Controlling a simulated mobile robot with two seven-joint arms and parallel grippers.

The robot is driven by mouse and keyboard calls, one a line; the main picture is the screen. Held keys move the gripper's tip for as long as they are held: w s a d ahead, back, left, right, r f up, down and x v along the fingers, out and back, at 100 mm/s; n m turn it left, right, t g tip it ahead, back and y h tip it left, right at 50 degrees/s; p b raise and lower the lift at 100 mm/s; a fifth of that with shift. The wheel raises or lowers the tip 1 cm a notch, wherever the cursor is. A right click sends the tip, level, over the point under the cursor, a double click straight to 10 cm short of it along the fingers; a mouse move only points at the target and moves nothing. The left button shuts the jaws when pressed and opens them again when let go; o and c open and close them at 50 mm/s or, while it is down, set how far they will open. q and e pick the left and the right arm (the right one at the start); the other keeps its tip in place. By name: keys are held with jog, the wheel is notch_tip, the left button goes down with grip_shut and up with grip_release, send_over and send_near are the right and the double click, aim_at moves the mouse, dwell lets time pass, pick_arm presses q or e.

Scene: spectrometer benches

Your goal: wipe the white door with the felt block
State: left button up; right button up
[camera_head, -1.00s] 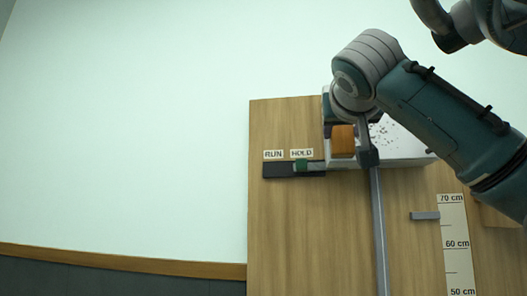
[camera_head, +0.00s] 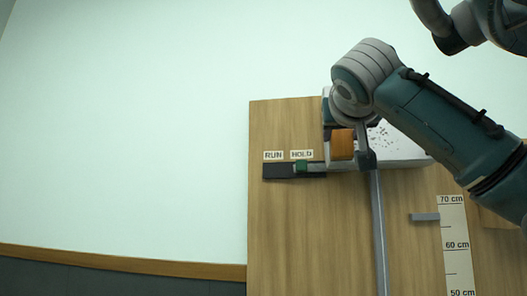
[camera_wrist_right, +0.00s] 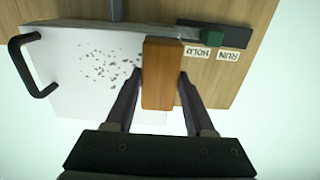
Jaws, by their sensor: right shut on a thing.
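The felt block (camera_head: 342,144) is orange-brown and held between the fingers of my right gripper (camera_head: 352,146). In the right wrist view the block (camera_wrist_right: 163,73) stands upright between both fingertips (camera_wrist_right: 162,78). The white door (camera_head: 408,157) is on the wooden board, and it also shows in the right wrist view (camera_wrist_right: 65,85). Dark specks (camera_wrist_right: 108,68) lie on the door, beside the block. The block is over the door's left end in the head view; I cannot tell whether it touches the surface. My left gripper is not in view.
A green slider (camera_head: 301,166) sits in a dark track under the HOLD label, close to the block. The door has a black handle (camera_wrist_right: 33,65). A grey vertical bar (camera_head: 379,230) and a centimetre scale (camera_head: 456,245) are below. The pale wall at left is clear.

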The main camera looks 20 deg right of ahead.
jog(key=shift+w+d, duration=0.25)
jog(key=shift+w, duration=0.15)
